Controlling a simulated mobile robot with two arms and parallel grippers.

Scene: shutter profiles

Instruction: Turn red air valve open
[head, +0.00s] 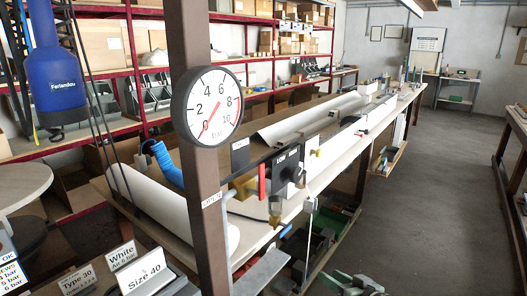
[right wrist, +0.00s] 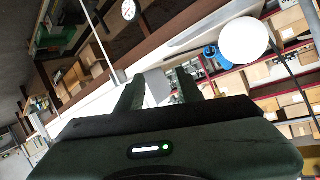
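The red air valve (head: 262,182) is a small red lever standing upright at a brass fitting, just right of the brown post in the head view. I cannot make it out in the right wrist view. My right gripper (head: 353,285) shows at the bottom edge of the head view, below and to the right of the valve and apart from it. In the right wrist view its two fingers (right wrist: 159,80) are spread with nothing held between them. My left gripper is in neither view.
A brown post (head: 205,200) carries a round pressure gauge (head: 207,105), its needle near 0. A black "LOW" box (head: 287,165) sits right of the valve. The long workbench (head: 262,235) runs behind. A blue canister (head: 58,85) hangs at left. Floor (head: 430,190) is clear at right.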

